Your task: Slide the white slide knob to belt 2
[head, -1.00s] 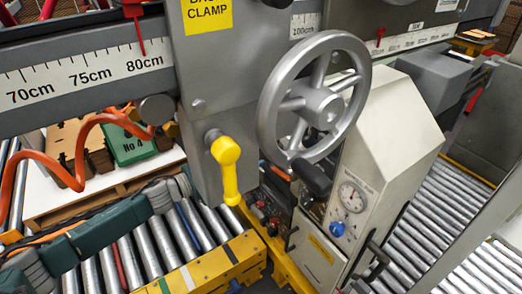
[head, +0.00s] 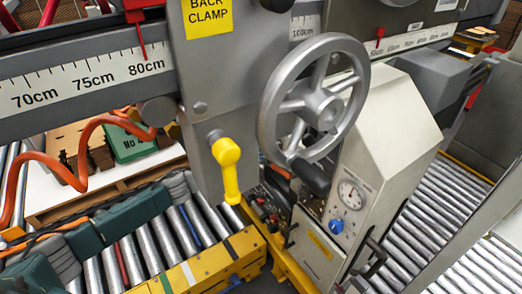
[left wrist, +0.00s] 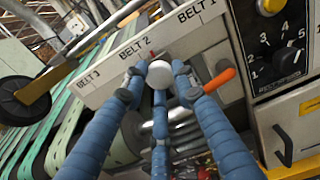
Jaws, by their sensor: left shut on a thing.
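The white slide knob (left wrist: 162,74) shows as a pale round cap in the left wrist view. It stands at the lower edge of the white label plate (left wrist: 112,72), which reads BELT 1, BELT 2 and BELT 3. The knob is a little to the right of the BELT 2 lettering (left wrist: 134,47), with a small red piece beside it. My left gripper (left wrist: 158,82) has blue fingers, which are shut around the knob; their tips partly hide it. The head view shows neither the knob nor my left gripper. My right gripper is not in view.
An orange-tipped lever (left wrist: 219,80) is right of the fingers. A black rotary dial (left wrist: 285,62) is farther right, and a black handwheel (left wrist: 14,98) is at left. In the head view, a grey handwheel (head: 349,88) and yellow handle (head: 229,178) stand over the rollers.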

